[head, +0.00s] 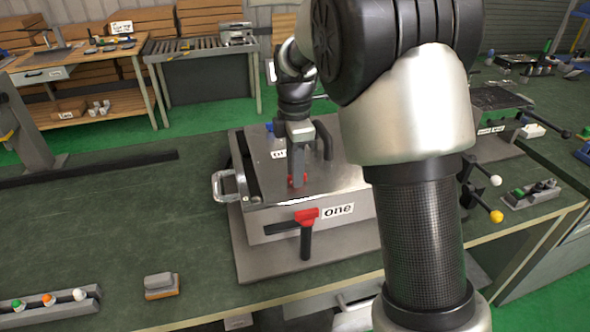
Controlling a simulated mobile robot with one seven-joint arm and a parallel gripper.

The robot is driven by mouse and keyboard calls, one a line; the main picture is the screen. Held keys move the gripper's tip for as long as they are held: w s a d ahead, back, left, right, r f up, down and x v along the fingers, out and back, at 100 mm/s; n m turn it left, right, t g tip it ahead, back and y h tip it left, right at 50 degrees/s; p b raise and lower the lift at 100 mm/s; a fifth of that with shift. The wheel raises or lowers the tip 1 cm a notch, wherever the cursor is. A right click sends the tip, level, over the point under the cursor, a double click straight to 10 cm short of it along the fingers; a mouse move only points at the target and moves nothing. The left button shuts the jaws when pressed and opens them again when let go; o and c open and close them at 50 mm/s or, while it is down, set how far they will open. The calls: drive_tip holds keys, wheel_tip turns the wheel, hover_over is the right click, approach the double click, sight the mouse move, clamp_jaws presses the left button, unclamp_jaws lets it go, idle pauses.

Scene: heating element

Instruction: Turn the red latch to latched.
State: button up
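A grey metal box (265,228) with a label reading "one" stands on a grey base plate on the green bench. A red latch (307,215) is on its front face beside the label. A black handle hangs down from the latch, and a black bar reaches left from it. My gripper (297,181) points down over the box's lid, behind and above the red latch and apart from it. Small red parts show at its fingertips; whether they belong to the gripper or the box is unclear. The gap between the fingers cannot be made out.
A metal loop handle (228,186) sticks out at the box's left. A black handle (323,140) stands on the lid. A small grey and orange block (161,286) and a tray of coloured knobs (50,305) lie front left. My arm hides the box's right side.

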clamp_jaws()
drive_tip(key=shift+r+m, duration=0.1)
drive_tip(key=shift+m, duration=0.3)
drive_tip(key=shift+m+p, duration=0.7)
drive_tip(key=shift+m, duration=0.3)
drive_tip(key=m+p, duration=0.1)
drive_tip(key=m, duration=0.2)
drive_tip(key=shift+w+m, duration=0.15)
drive_tip(key=shift+m, duration=0.15)
drive_tip(key=m+p, duration=0.2)
drive_tip(key=m, duration=0.4)
drive_tip(key=shift+w+d, duration=0.1)
drive_tip(key=m+p, duration=0.1)
drive_tip(key=m, duration=0.4)
drive_tip(key=shift+d, duration=0.1)
drive_tip(key=shift+m, duration=0.4)
